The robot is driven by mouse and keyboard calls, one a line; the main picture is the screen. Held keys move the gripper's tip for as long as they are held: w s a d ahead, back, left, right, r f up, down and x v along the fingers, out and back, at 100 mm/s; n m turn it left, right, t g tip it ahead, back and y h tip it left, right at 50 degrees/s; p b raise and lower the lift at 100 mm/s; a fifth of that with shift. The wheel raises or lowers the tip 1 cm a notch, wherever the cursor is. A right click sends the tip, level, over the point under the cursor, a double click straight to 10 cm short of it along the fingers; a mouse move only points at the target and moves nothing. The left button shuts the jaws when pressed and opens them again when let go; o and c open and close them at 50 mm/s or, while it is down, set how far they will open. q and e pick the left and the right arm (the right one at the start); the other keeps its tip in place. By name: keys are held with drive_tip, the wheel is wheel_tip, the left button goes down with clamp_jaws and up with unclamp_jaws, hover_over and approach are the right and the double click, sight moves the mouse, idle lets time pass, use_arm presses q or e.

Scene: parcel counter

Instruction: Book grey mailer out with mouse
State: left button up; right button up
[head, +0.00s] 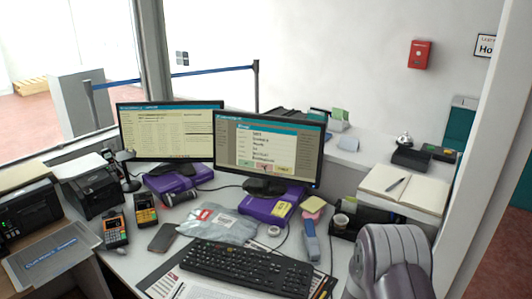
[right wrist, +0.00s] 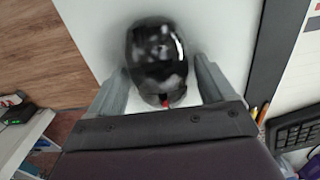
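The grey mailer (head: 218,226) lies flat on the desk in front of the monitors, with a red-and-white label on it. The black mouse (right wrist: 157,55) is between the two fingers of my right gripper (right wrist: 160,75), which close on its sides over the white desk. In the head view my right arm hides the mouse. The right monitor (head: 268,149) shows a dialog with several text lines and green, red and yellow buttons; a small pointer appears near the red one. The left monitor (head: 170,130) shows a list. My left gripper is out of view.
A black keyboard (head: 246,268) lies left of my right arm and also shows at the edge of the right wrist view (right wrist: 295,128). An open notebook (head: 405,188) lies on the ledge.

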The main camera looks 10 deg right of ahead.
drive_tip(key=shift+o, duration=0.2)
wheel_tip(320, 180, up, 13)
drive_tip(key=p, duration=0.1)
drive_tip(key=shift+f+p, duration=0.15)
drive_tip(key=shift+p, duration=0.25)
drive_tip(key=shift+s, duration=0.1)
